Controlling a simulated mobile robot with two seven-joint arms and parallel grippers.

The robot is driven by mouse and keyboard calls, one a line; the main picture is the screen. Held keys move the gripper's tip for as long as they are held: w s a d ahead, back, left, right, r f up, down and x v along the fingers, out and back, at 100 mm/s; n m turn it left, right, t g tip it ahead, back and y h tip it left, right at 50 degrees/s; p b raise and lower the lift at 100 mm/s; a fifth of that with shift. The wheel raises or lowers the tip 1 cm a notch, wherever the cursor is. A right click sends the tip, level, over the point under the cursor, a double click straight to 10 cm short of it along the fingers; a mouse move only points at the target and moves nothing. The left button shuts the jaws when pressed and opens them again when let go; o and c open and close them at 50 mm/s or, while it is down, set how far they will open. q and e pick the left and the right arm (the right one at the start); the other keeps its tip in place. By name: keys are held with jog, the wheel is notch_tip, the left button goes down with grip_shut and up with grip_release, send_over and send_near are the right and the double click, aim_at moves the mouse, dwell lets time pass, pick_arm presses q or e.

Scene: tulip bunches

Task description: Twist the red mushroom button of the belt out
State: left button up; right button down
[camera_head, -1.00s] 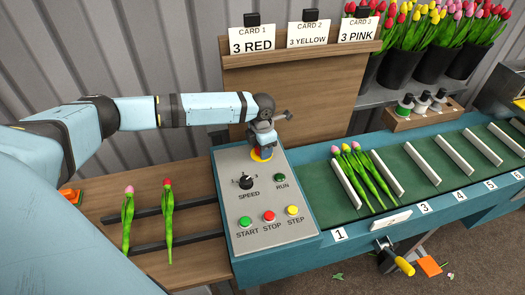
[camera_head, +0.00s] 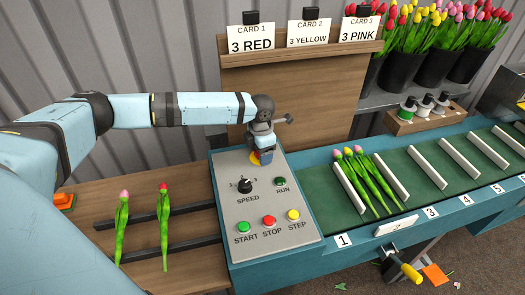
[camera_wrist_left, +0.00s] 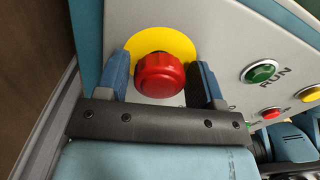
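The red mushroom button (camera_wrist_left: 160,75) sits on a yellow disc (camera_wrist_left: 163,44) at the far end of the grey control panel (camera_head: 262,205). In the head view my left gripper (camera_head: 262,158) covers most of the button, and part of the yellow disc shows beside it. In the left wrist view the two blue fingers of this gripper (camera_wrist_left: 160,82) stand on either side of the button, apart from each other. A narrow gap shows at the left finger; contact at the right finger cannot be told.
The panel also bears the speed knob (camera_head: 245,185), the green run button (camera_head: 280,182) and start, stop and step buttons. A wooden card board (camera_head: 290,100) stands close behind the gripper. Tulips lie on the green belt (camera_head: 325,195) and on the left table.

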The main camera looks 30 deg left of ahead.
pick_arm(q)
jog(key=shift+r, duration=0.2)
notch_tip(320, 180, up, 8)
jog(key=p, duration=0.7)
dwell(0.4)
